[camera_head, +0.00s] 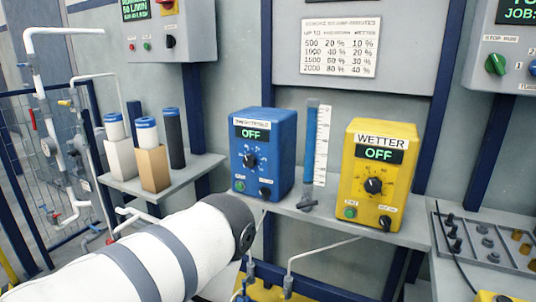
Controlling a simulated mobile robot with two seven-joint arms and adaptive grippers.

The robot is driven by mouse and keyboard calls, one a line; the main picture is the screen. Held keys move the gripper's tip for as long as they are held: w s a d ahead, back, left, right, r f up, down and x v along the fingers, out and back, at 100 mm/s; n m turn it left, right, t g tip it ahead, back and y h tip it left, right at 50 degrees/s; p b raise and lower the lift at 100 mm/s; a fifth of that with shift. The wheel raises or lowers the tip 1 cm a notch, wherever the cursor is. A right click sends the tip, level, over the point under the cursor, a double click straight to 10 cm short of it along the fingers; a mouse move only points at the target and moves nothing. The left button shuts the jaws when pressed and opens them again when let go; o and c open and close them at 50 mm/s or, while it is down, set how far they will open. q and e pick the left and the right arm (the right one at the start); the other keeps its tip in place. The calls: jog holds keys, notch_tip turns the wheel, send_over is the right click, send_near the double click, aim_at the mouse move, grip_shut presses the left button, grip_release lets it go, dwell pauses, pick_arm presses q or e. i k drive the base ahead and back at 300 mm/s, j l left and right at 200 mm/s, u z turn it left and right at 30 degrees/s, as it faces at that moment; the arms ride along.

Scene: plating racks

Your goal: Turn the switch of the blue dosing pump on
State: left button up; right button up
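The blue dosing pump (283,148) stands upright on a grey shelf, left of the yellow pump. Its display (254,133) reads OFF. Below it is a dial with a black knob (249,160). Low on the front are a green button (240,186) at left and a small black switch knob (265,193) at right; its small label is too blurred to read. My white arm with grey bands comes in from the lower left and ends below and in front of the blue pump, apart from the switch in the picture. Neither gripper shows.
A yellow pump (402,170) labelled WETTER, also reading OFF, stands right of a blue-and-white measuring tube (318,145). Bottles stand on a shelf (200,165) at left. A grey panel with black knobs (500,232) lies at right. Tubes hang below the pump shelf.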

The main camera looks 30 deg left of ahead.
aim_at(265, 192)
jog(key=u, duration=1)
